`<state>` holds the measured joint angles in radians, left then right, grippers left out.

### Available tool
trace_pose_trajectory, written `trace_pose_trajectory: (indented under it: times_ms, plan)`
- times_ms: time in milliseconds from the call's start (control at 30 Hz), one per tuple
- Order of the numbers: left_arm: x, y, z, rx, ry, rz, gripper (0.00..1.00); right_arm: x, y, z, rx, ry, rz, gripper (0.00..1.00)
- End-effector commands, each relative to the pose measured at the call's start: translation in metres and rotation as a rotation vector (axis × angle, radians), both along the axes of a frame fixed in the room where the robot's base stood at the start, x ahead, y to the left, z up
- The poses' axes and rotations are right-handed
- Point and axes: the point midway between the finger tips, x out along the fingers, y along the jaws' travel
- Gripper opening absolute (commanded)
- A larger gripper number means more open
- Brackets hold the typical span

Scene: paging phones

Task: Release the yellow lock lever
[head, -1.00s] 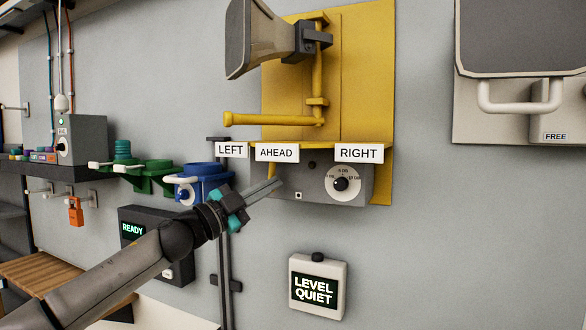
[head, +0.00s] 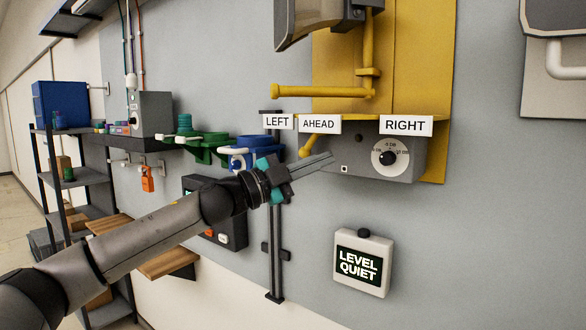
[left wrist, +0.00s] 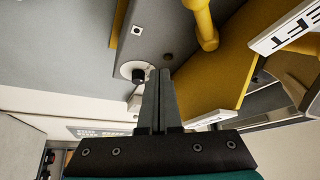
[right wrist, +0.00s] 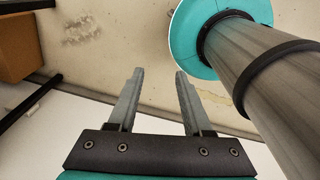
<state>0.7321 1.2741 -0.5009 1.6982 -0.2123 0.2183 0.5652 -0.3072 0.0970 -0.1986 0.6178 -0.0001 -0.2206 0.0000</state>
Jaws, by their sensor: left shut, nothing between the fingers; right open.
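A short yellow lever with a rounded end (head: 309,146) shows under the yellow bracket's AHEAD label (head: 319,124), left of the grey dial box (head: 360,158). It also shows near the top of the left wrist view (left wrist: 203,25). A longer yellow bar (head: 320,91) sticks out left above the labels. My left gripper (head: 330,158) is shut and empty, its tips just below the short lever and close to the box's left end. In the left wrist view its shut fingers (left wrist: 158,73) show no grip on the lever. My right gripper (right wrist: 158,72) is open and empty.
A display (head: 363,262) reading LEVEL QUIET is on the wall below the box. A blue fitting (head: 258,151) and green fittings (head: 205,147) are left of my gripper. A dark vertical post (head: 275,250) stands behind my left wrist. The wall between post and display is clear.

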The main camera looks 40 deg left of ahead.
Motion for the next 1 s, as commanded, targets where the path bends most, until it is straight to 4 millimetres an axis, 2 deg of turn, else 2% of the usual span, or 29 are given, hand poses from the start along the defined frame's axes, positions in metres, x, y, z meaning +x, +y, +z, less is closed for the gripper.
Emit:
trace_pose_trajectory:
  times_ms: [33,100,333,600,800,1000]
  plan:
    - [-0.006,0.008,-0.008,0.002,0.005,0.008,0.0,0.001,-0.006,-0.012,-0.008,-0.001,0.001,0.5]
    - [-0.015,0.012,-0.008,0.002,0.005,0.005,0.0,0.001,-0.006,-0.02,-0.008,-0.002,0.0,0.5]
    - [-0.037,0.025,-0.007,0.002,0.004,0.005,0.0,0.01,0.024,-0.045,0.032,-0.013,-0.006,0.5]
    - [-0.053,0.037,-0.005,0.0,0.002,0.006,0.0,0.009,0.018,-0.071,0.023,-0.013,-0.003,0.5]
    - [-0.059,0.039,-0.002,-0.001,0.001,0.003,0.0,0.009,0.015,-0.08,0.019,-0.013,-0.002,0.5]
    - [-0.061,0.039,0.0,-0.002,0.002,0.001,0.0,0.007,0.012,-0.082,0.016,-0.011,-0.003,0.5]
